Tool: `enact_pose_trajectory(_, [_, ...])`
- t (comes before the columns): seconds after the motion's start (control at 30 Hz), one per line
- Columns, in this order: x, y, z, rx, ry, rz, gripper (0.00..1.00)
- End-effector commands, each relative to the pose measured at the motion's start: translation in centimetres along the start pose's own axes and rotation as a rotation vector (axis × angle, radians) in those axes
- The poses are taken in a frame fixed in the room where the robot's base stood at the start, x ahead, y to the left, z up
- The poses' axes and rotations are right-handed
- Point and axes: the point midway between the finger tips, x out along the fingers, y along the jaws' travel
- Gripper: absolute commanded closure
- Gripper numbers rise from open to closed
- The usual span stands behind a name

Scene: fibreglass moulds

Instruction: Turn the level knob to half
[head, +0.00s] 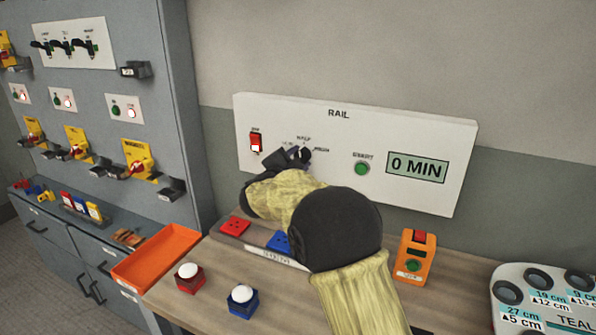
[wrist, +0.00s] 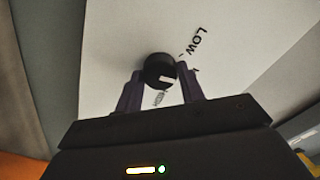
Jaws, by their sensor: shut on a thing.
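The level knob (wrist: 156,64) is round and black with a white pointer mark on its lower right side in the wrist view. My gripper (wrist: 160,76) is shut on the knob, one dark finger on each side. The HALF label is not readable in the wrist view. In the head view, the knob is largely hidden by my gripper (head: 300,157) at the white RAIL panel (head: 420,125), with small scale labels above it.
The panel also has a red switch (head: 256,142), a green button (head: 362,168) and a display (head: 417,167) reading 0 MIN. Below are an orange tray (head: 125,274), red and blue button boxes and an orange device (head: 414,257). A grey cabinet (head: 180,100) stands left.

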Motion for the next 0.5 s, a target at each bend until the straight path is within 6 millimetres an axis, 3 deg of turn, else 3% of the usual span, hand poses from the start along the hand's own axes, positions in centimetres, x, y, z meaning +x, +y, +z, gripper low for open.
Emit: enact_pose_trajectory(0.5, [0.01, 0.05, 0.0, 0.155, 0.0, 0.001, 0.84])
